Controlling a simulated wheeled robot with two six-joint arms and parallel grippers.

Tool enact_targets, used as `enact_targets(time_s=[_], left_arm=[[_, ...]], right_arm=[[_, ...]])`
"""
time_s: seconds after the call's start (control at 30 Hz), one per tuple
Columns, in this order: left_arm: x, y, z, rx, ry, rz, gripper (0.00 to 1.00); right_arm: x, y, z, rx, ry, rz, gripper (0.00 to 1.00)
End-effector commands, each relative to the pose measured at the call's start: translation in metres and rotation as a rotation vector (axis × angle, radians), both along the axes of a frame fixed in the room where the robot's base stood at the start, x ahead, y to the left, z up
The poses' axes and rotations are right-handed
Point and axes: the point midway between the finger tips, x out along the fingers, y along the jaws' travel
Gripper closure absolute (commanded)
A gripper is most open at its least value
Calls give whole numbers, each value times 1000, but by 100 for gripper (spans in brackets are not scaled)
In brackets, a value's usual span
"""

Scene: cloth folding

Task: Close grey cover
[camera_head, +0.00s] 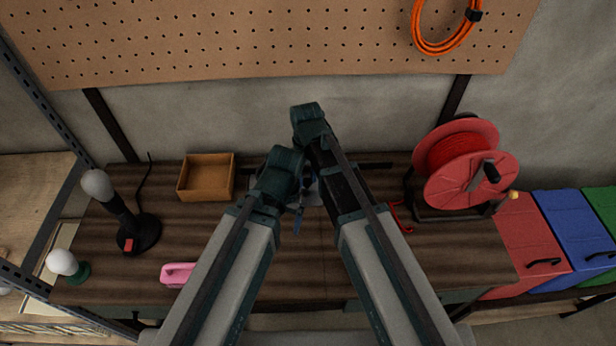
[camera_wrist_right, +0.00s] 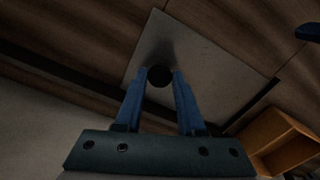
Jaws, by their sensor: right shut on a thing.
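The grey cover (camera_wrist_right: 195,75) is a flat grey plate with a dark round knob (camera_wrist_right: 159,76). In the right wrist view it lies at a slant against the dark wooden tabletop. My right gripper (camera_wrist_right: 159,80) has its blue fingers shut on the knob, one on each side. In the head view my right gripper (camera_head: 307,184) is partly hidden between my arms, and only a small grey patch of the cover (camera_head: 313,198) shows. A blue fingertip of my left gripper (camera_head: 297,222) shows just in front; its jaws are hidden.
A wooden tray (camera_head: 207,198) sits back left. A black stand with a grey head (camera_head: 120,205), a pink object (camera_head: 177,273) and a white bulb (camera_head: 62,262) are at left. A red cable reel (camera_head: 470,165) stands at right. The front right tabletop is clear.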

Motion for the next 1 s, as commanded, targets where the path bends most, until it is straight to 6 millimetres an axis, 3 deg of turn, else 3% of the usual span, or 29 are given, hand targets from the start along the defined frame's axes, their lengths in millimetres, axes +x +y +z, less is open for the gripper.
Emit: enact_targets(time_s=[0.17,0.2,0.37,0.77,1.0], left_arm=[[0,0,0,0,0,0,11],[0,0,0,0,0,0,11],[0,0,0,0,0,0,11],[0,0,3,0,0,0,11],[0,0,21,0,0,0,11]], right_arm=[[0,5,0,10,1,4,100],[0,5,0,10,1,4,60],[0,4,0,9,1,4,32],[0,3,3,6,1,3,32],[0,2,21,5,0,3,32]])
